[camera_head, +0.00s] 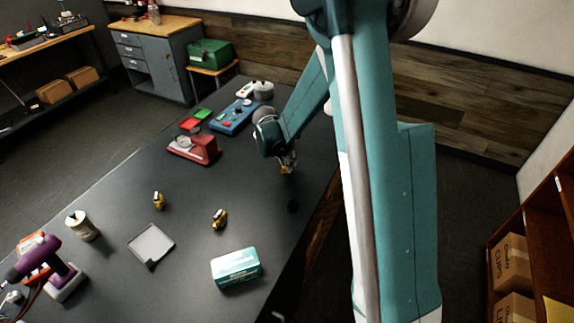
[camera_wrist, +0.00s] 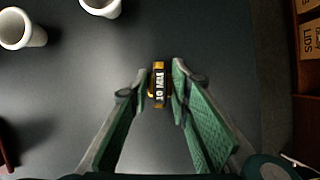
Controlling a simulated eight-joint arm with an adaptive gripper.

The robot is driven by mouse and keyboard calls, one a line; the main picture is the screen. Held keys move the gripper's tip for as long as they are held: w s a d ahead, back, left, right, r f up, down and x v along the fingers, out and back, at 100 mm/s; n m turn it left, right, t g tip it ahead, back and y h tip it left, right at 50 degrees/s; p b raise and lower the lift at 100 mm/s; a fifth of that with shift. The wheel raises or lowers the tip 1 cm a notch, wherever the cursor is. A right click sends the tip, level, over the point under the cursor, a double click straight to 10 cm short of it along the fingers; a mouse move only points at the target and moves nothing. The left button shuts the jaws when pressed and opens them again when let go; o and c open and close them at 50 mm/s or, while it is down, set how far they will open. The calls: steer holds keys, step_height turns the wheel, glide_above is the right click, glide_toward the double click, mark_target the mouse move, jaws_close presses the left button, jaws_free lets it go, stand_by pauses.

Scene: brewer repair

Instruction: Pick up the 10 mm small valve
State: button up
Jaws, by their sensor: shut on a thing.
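A small yellow and dark valve (camera_wrist: 159,85) with white lettering that appears to read 10 MM sits between the fingertips of my gripper (camera_wrist: 160,78) in the wrist view. My gripper is shut on it, one green-padded finger on each side. In the head view my gripper (camera_head: 287,163) hangs over the far right part of the dark table, with a bit of yellow at its tip. Two other small yellow and black valves (camera_head: 158,200) (camera_head: 219,219) stand apart on the table; their sizes are not readable.
A red device (camera_head: 195,148) and a blue device (camera_head: 235,117) stand left of my gripper. A teal and white box (camera_head: 236,267), a grey tray (camera_head: 151,245), a pale canister (camera_head: 82,225) and a purple drill (camera_head: 50,262) are nearer. White cups (camera_wrist: 22,30) (camera_wrist: 101,6) show in the wrist view.

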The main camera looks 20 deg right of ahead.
steer(key=shift+r, duration=4.55)
